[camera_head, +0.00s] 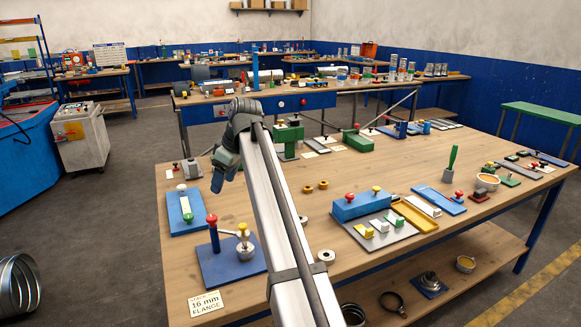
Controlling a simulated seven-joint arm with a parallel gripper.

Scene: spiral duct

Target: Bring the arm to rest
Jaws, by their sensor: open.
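My arm rises from the bottom edge as a long silver link and reaches over the wooden workbench (350,285). Its dark grey end bends down to the left. My gripper (217,185) hangs at that end, above the bench's left back part, near the blue plate with a pale green strip (186,205). It is small in this view, and its jaws are open. I see nothing held in it.
A blue stand with a red knob (213,232) is left of my arm. A blue block with knobs (358,206) and a grey plate are to the right. Green fixtures (288,138) stand behind. Bare wood lies around small brass rings (323,185).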

